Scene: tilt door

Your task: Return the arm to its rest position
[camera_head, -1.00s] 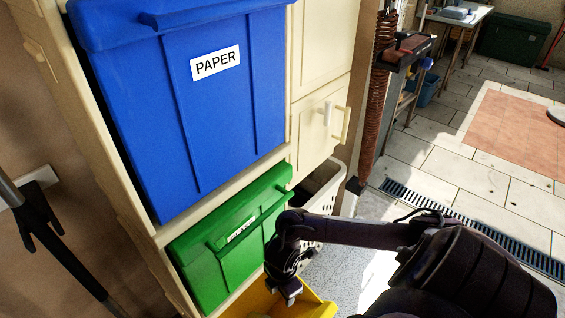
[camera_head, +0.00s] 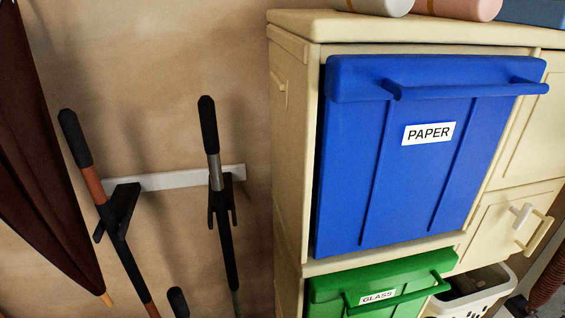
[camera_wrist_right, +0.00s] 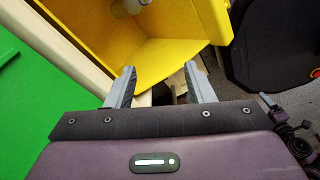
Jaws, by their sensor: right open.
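My right gripper (camera_wrist_right: 163,88) shows in the right wrist view with its two fingers apart and nothing between them. An open yellow bin (camera_wrist_right: 185,55) lies just beyond the fingertips, with a pale object (camera_wrist_right: 127,7) inside it. A green bin front (camera_wrist_right: 40,95) is at the left of that view. Neither arm shows in the head view now. There, the blue PAPER bin door (camera_head: 400,190) and the green GLASS bin door (camera_head: 385,280) sit in the cream cabinet (camera_head: 295,150), and the blue one looks shut.
Long-handled tools (camera_head: 215,170) hang from a white wall rail (camera_head: 160,180) left of the cabinet. A dark folded umbrella-like item (camera_head: 40,180) hangs at the far left. A white basket (camera_head: 475,295) is at the lower right. Several items stand on the cabinet top.

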